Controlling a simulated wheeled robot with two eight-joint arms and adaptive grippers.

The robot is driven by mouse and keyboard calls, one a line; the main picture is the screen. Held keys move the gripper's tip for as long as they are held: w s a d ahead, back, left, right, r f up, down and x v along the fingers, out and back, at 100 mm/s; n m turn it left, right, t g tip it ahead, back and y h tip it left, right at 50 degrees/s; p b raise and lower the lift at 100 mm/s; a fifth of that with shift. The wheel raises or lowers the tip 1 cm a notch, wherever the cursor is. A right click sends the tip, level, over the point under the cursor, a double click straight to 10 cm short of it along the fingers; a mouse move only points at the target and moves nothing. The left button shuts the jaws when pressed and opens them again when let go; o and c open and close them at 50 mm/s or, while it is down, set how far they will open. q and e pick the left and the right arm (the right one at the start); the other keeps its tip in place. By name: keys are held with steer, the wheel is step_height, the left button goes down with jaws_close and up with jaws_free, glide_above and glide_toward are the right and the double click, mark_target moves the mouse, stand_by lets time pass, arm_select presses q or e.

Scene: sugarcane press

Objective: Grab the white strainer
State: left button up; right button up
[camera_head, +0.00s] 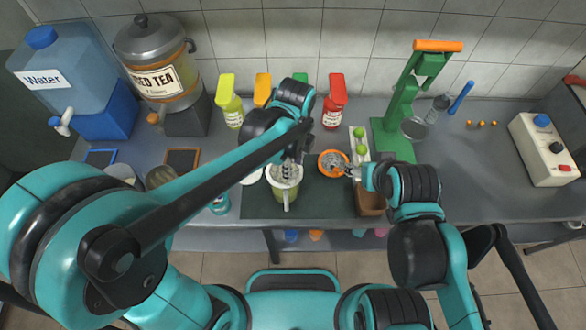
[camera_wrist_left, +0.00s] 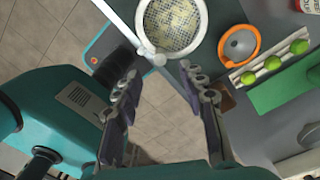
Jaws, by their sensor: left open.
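The white strainer (camera_wrist_left: 172,25) shows in the left wrist view as a round mesh with a pale rim and a short handle end towards my gripper. Yellow-green shows through the mesh. In the head view the strainer (camera_head: 285,182) sits at the front middle of the counter, partly hidden by my left gripper (camera_head: 290,158). In the left wrist view my left gripper (camera_wrist_left: 160,73) is open, with nothing between its fingers, its tips just short of the handle end. My right gripper (camera_head: 352,172) is beside the orange-rimmed bowl; its fingers are too small to read.
The orange-rimmed bowl (camera_head: 333,154) is right of the strainer, with green limes (camera_head: 361,149) beyond. A green press (camera_head: 399,110) stands further right. Coloured bottles, including a red one (camera_head: 335,98), line the back. A tea dispenser (camera_head: 158,75) and water jug (camera_head: 70,65) are left.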

arm_select(q)
step_height(320, 180, down, 7)
steer(key=shift+a+f+b, duration=0.15)
steer(key=shift+b, duration=0.9)
jaws_close()
